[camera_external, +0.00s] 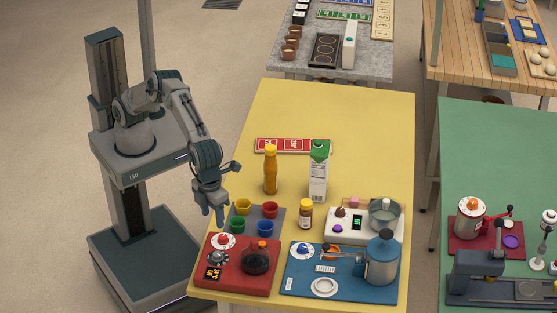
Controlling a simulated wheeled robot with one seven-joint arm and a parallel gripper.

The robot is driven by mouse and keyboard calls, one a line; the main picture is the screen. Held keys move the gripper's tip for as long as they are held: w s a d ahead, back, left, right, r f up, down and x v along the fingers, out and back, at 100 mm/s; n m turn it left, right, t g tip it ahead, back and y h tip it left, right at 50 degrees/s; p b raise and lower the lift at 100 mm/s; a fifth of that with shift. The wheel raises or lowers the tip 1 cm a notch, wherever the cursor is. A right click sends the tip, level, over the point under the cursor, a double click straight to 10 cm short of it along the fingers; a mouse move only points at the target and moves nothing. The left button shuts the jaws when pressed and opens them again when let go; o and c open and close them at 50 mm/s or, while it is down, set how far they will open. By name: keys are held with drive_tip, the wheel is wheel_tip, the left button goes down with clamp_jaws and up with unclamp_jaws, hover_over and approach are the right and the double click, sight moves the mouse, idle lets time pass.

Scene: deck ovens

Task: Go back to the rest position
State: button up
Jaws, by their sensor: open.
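My gripper (219,207) hangs at the left edge of the yellow table (345,112), with its fingers pointing down. It is open and nothing shows between its fingers. It is just left of the grey tray (271,211) with yellow, red, green and blue cups. The arm reaches from my base at the left, bent over and down toward the table. A yellow bottle (270,170) stands upright to the right of the gripper, apart from it.
A white-and-green carton (318,172) and a small brown jar (305,213) stand near the bottle. A red station (232,284) and a blue station (345,292) fill the table's front. The table's far part is clear. Open floor (50,150) lies left.

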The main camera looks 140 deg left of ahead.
drive_tip(key=s+a+r+n+t, duration=0.1)
drive_tip(key=s+r+n, duration=0.35)
drive_tip(key=s, duration=0.55)
drive_tip(key=s+a+r+n+t, duration=0.1)
drive_tip(key=s+r+n, duration=0.35)
drive_tip(key=s, duration=0.55)
drive_tip(key=s+a+f+n, duration=0.1)
drive_tip(key=s+f+n, duration=0.2)
drive_tip(key=s, duration=0.8)
drive_tip(key=s+a+f+n+t, duration=0.1)
drive_tip(key=s+f+n, duration=0.2)
drive_tip(key=s, duration=0.8)
drive_tip(key=shift+a+n, duration=0.25)
drive_tip(key=shift+n, duration=0.65)
drive_tip(key=shift+f, duration=0.1)
